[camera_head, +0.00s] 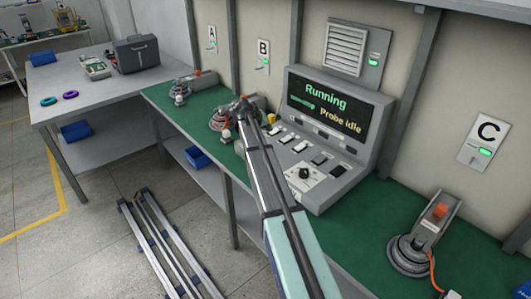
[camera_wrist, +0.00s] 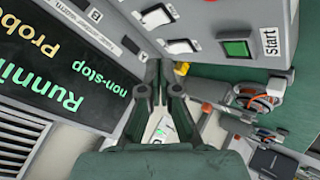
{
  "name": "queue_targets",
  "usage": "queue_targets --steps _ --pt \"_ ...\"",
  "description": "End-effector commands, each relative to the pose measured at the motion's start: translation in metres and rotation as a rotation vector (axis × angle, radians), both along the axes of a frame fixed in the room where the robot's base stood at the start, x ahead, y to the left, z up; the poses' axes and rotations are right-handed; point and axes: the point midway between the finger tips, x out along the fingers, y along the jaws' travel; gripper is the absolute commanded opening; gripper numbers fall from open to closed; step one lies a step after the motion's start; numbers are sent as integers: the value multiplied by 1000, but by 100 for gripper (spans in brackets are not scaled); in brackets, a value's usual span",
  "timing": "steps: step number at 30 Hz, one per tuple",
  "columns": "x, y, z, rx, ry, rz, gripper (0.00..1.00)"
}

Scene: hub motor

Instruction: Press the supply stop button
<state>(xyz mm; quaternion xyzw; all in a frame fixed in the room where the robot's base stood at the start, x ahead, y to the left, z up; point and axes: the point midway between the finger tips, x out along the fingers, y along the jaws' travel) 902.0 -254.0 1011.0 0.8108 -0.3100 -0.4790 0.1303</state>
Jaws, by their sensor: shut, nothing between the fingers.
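The grey control console (camera_head: 352,118) stands on the green bench, its screen (camera_head: 325,104) reading "Running", a smaller line and "Probe idle". Its sloped panel has several light and dark switches and a black knob (camera_head: 304,172). In the wrist view a green button (camera_wrist: 238,48) labelled "Start" and white switches (camera_wrist: 182,46) show on the console. I cannot make out a button labelled supply stop. My gripper (camera_wrist: 160,66) is shut and empty, with its fingertips close to the console's edge in that view; whether they touch is unclear. In the head view my arm hides part of the console's left side.
Motor units stand left of the console (camera_head: 222,120) and right of it (camera_head: 412,252). A small yellow part (camera_head: 271,118) is by the console's left end. Wall plates A (camera_head: 212,38), B (camera_head: 263,55) and C (camera_head: 484,142) hang behind. Rails (camera_head: 160,240) lie on the floor.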

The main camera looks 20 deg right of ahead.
Motion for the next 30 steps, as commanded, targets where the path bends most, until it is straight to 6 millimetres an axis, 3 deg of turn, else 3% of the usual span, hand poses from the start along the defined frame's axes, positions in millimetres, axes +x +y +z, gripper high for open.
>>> queue_targets --steps 16,30 --pt "0 0 -9 1 1 1 0" --pt "-1 0 -62 1 2 0 0"
